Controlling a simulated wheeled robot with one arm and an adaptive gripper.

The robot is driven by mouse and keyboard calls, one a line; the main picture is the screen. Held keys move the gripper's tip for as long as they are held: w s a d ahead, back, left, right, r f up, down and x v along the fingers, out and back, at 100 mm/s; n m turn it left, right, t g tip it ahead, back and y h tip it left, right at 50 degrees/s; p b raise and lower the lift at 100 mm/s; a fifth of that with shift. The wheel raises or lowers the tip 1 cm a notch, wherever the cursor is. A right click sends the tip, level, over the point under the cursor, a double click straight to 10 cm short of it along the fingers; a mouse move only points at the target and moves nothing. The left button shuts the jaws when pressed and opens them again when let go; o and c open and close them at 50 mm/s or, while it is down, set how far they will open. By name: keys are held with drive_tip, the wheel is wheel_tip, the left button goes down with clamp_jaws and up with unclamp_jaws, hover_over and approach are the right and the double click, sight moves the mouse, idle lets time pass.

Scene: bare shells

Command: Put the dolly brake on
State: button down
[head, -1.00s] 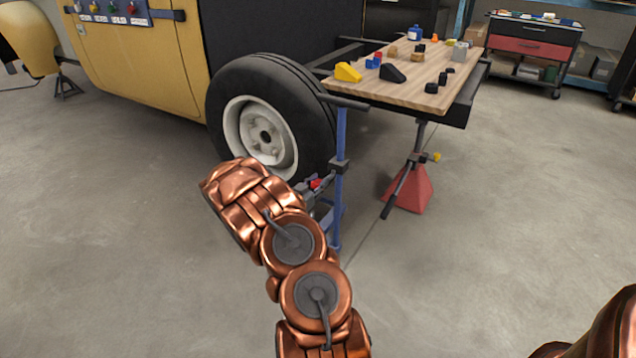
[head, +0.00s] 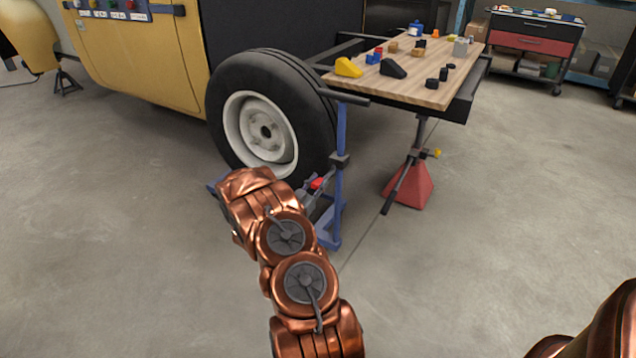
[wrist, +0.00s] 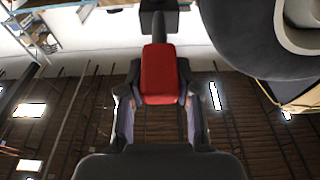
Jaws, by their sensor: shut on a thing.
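The blue wheel dolly stands beside the black tyre (head: 225,110) with the white rim; its upright post (head: 340,195) shows right of my arm. A blue part of it (head: 214,188) shows left of my arm. A red brake grip (head: 316,184) sits at the dolly, close to the post. My gripper (head: 309,194) is at this red piece, partly hidden by my copper arm. In the wrist view, my gripper (wrist: 159,98) is shut on the red grip (wrist: 159,72), with a finger on each side. A dark bar extends beyond the grip. Most of the dolly's base is hidden.
A wooden-topped bench (head: 430,90) with blocks and small parts stands behind right. A red stand (head: 410,188) is under it. The yellow vehicle body (head: 150,70) is at back left. The floor in front and to the right is clear.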

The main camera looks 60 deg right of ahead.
drive_tip(key=c, duration=0.8)
unclamp_jaws()
drive_tip(key=v, duration=1.1)
drive_tip(key=shift+a, duration=0.45)
